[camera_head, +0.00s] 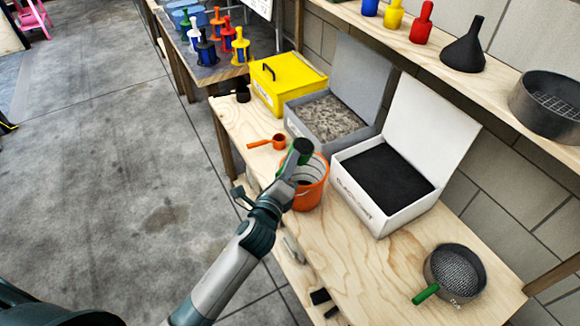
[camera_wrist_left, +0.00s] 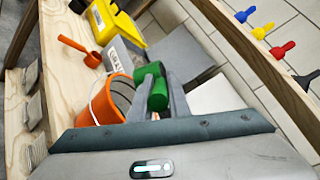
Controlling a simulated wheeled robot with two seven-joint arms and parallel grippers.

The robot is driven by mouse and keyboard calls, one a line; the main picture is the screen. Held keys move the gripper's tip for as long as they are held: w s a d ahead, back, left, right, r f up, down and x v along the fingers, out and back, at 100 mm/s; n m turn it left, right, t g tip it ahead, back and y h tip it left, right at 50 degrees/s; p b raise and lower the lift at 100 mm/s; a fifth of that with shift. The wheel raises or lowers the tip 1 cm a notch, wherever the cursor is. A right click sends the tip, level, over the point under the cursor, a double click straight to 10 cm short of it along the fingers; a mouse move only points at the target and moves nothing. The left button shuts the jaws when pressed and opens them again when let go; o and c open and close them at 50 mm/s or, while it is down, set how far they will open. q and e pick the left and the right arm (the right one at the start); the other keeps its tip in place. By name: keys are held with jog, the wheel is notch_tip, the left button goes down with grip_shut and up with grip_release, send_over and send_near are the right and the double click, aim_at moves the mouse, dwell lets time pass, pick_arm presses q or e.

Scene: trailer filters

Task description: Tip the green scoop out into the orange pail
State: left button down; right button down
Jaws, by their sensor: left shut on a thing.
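The green scoop (camera_head: 297,153) is gripped at the rim of the orange pail (camera_head: 312,188), over its back left part. In the left wrist view the green scoop (camera_wrist_left: 153,87) sits between my two fingers, with the orange pail (camera_wrist_left: 104,101) just left of it. My left gripper (camera_head: 288,172) is shut on the green scoop, above the pail's left side. The scoop's end looks dark in the head view; I cannot tell what it holds or how far it is tilted. The pail's inside is partly hidden by gripper and scoop. My right gripper is not in view.
An orange scoop (camera_head: 270,142) lies behind the pail. A white box (camera_head: 382,222) of black material stands right of it, a grey box (camera_head: 297,122) of gravel behind. A closed yellow box (camera_head: 290,85) stands farther back. A sieve (camera_head: 455,275) sits at the front right.

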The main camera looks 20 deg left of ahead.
pick_arm(q)
jog(key=m+b, duration=0.3)
jog(key=shift+a+r+m+t, duration=0.1)
jog(key=shift+m+t, duration=0.3)
jog(key=m+b, duration=0.1)
jog(key=m, duration=0.1)
jog(key=m+b, duration=0.1)
jog(key=shift+r+m+t, duration=0.3)
jog(key=shift+m+t, duration=0.1)
jog(key=shift+r+m, duration=0.35)
jog(key=shift+m, duration=0.35)
jog(key=m, duration=0.2)
jog(key=m+h+p, duration=0.1)
jog(key=shift+d+r+t, duration=0.25)
jog(key=shift+d+t, duration=0.05)
jog(key=shift+t, duration=0.1)
jog(key=m, duration=0.1)
jog(key=m+h, duration=0.1)
jog(key=m, duration=0.1)
jog(key=shift+s+d+r+p, duration=0.1)
jog(key=shift+d+r+p, duration=0.05)
jog(key=shift+d+p, duration=0.2)
jog(key=shift+s+d+m+h, duration=0.15)
jog(key=shift+m+h, duration=0.1)
jog(key=shift+m, duration=0.45)
jog(key=shift+w+d+m+h, duration=0.15)
jog(key=shift+m+h, duration=0.1)
jog(key=shift+m, duration=0.45)
jog(key=shift+s, duration=0.1)
jog(key=shift+p, duration=0.3)
